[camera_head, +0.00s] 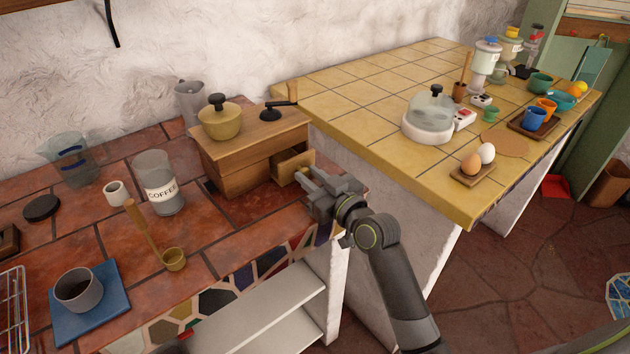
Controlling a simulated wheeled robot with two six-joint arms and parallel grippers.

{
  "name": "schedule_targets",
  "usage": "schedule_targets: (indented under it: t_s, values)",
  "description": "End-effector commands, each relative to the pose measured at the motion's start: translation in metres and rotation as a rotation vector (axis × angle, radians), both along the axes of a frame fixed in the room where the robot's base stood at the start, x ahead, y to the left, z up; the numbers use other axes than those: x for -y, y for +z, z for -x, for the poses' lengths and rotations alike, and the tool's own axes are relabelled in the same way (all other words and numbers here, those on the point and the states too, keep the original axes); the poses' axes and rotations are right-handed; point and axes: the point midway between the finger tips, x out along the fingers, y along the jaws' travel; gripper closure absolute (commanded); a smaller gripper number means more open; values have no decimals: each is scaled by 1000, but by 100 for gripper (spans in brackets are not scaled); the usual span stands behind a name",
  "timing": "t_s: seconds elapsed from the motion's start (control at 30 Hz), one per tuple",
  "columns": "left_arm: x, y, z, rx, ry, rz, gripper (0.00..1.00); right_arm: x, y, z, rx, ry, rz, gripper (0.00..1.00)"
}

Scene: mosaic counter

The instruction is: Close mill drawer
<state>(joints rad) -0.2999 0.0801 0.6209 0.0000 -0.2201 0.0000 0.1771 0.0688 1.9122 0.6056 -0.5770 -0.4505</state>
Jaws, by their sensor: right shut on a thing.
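The wooden mill (232,164) stands on the red tiled counter, with a yellow-green bowl-shaped hopper (220,120) and a black crank (276,108) on top. Its small drawer (292,167) sticks out of the front on the right side, so it is partly open. My right gripper (309,179) is at the drawer's front and shut on its knob, which the fingers mostly hide. My left gripper is not in view.
A coffee jar (160,190), a wooden scoop (172,258), a white cup (116,192) and a grey mug (78,289) on a blue mat stand left of the mill. The higher yellow counter (370,130) rises right of the drawer. An egg holder (473,174) sits near its edge.

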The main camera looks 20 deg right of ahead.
Motion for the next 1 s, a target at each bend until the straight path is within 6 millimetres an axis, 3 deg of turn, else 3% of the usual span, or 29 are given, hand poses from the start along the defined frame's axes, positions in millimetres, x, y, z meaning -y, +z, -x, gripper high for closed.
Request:
schedule_targets:
  t_s: [0.1,0.37,0.4,0.53,0.83,1.0]
  values:
    - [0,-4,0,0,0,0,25,-4,0,-11,2,0,0,100]
    - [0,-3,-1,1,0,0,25,-4,0,-12,1,0,1,100]
    - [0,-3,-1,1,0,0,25,-4,0,-12,1,0,1,72]
    - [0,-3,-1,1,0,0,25,-4,1,-12,1,0,1,56]
    - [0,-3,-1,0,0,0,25,-4,0,-10,1,0,0,56]
    - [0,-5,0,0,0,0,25,2,-1,4,1,-1,1,56]
